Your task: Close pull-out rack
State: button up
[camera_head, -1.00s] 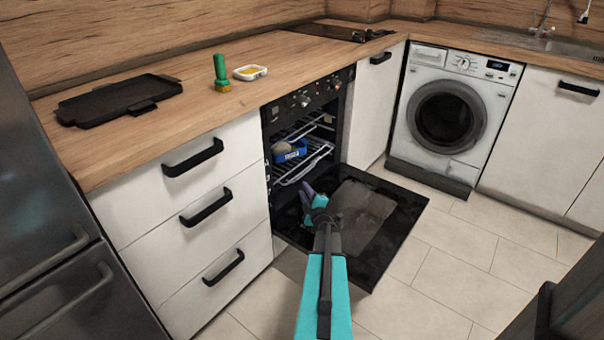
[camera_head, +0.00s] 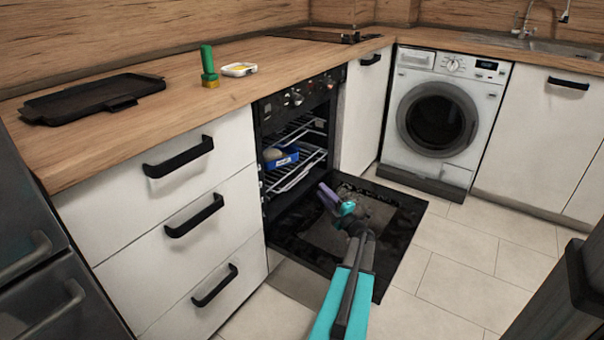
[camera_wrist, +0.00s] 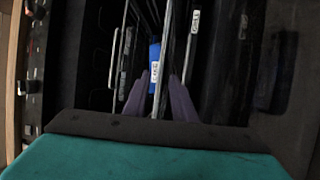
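The oven stands open below the counter, its black door (camera_head: 400,238) folded down flat. A wire pull-out rack (camera_head: 296,176) sits in the cavity, its front edge near the oven mouth; I cannot tell exactly how far it sticks out. A blue box (camera_head: 284,160) with a pale round item lies on it. My gripper (camera_head: 328,196), with purple fingers, is above the lowered door, in front of and a little below the rack, apart from it. In the wrist view my gripper's fingers (camera_wrist: 159,96) are spread, with the blue box (camera_wrist: 154,65) and rack bars beyond them.
White drawers (camera_head: 185,225) with black handles stand left of the oven. A washing machine (camera_head: 437,122) is at the back right. Tiled floor is clear to the right.

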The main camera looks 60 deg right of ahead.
aim_at(304, 172)
jog(key=shift+a+b+x, duration=0.15)
jog(key=shift+b+x, duration=0.85)
jog(key=shift+x, duration=2.55)
jog(key=shift+a+b+x, duration=0.1)
jog(key=shift+b+x, duration=0.85)
jog(key=shift+x, duration=2.55)
jog(key=shift+w, duration=0.1)
jog(key=shift+c, duration=0.4)
grip_shut()
